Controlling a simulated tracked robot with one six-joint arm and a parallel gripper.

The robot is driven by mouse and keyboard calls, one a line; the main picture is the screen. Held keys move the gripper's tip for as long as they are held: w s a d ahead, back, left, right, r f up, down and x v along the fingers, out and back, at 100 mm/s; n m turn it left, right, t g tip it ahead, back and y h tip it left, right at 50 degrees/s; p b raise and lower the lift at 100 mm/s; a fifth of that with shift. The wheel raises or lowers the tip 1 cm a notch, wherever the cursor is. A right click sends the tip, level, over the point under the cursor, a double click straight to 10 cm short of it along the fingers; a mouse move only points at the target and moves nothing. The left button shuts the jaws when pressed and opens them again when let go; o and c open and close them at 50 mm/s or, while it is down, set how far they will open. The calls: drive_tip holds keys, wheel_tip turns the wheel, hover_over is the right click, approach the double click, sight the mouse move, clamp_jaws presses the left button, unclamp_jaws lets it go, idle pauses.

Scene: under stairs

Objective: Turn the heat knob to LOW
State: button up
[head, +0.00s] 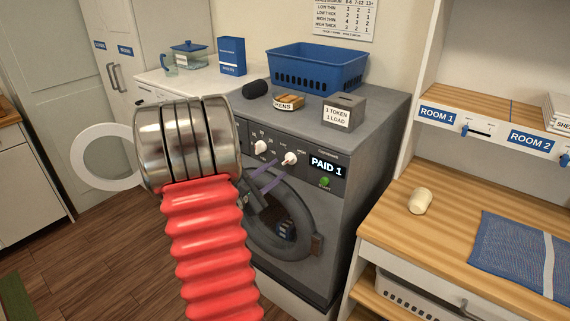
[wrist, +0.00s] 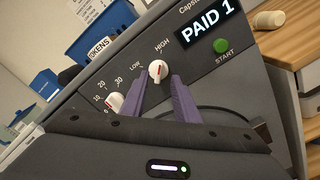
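The heat knob (wrist: 158,71) is a white dial with a red mark on the dark panel of the grey machine (head: 320,190). LOW is printed to its upper left and HIGH above it. The red mark looks turned up toward HIGH. My gripper (wrist: 159,79) has two purple fingers, spread apart, one on each side of the knob. I cannot tell if either finger touches it. In the head view the knob (head: 290,159) shows just above the fingertips, and my red arm hides part of the machine's left front.
A second white dial (wrist: 115,101) with numbers sits left of the heat knob. A lit display (head: 327,164) reads PAID 1 above a green START button (head: 325,182). A blue basket (head: 317,70), a grey token box (head: 344,111) and a token dish (head: 288,103) stand on top.

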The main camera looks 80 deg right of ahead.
sight(284, 164)
drive_tip(key=shift+x, duration=2.55)
drive_tip(key=shift+c, duration=0.3)
clamp_jaws()
